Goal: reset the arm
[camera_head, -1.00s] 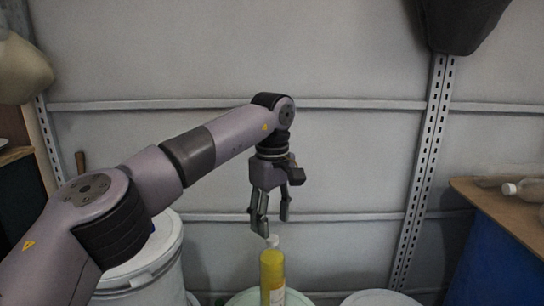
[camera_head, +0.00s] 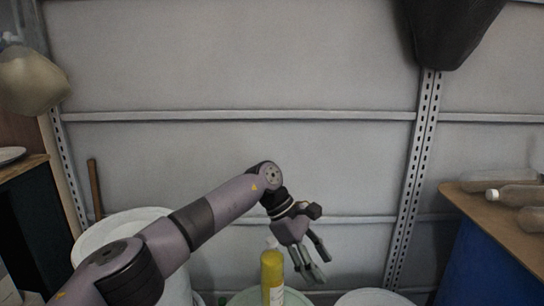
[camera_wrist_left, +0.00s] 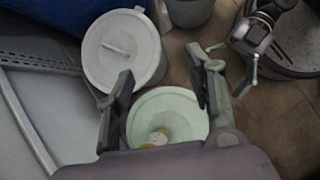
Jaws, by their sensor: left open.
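My left gripper (camera_head: 314,277) is open and empty in the head view, tilted with its fingers pointing down and right. It is just right of a yellow bottle (camera_head: 272,272) with a white cap, which stands upright on a pale green lid (camera_head: 238,299). In the left wrist view, my left gripper (camera_wrist_left: 164,80) shows its two fingers apart with nothing between them. The yellow bottle (camera_wrist_left: 154,139) is partly hidden there, on the pale green lid (camera_wrist_left: 183,107). What seems to be my right gripper (camera_wrist_left: 235,50) shows at upper right, its fingers apart.
A white drum (camera_head: 110,228) stands at the left, partly behind my left arm. Another white lid (camera_head: 374,299) is at the bottom right of the bottle. A brown-topped blue stand (camera_head: 490,250) with clear bottles (camera_head: 518,194) is at the right. The wall is behind.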

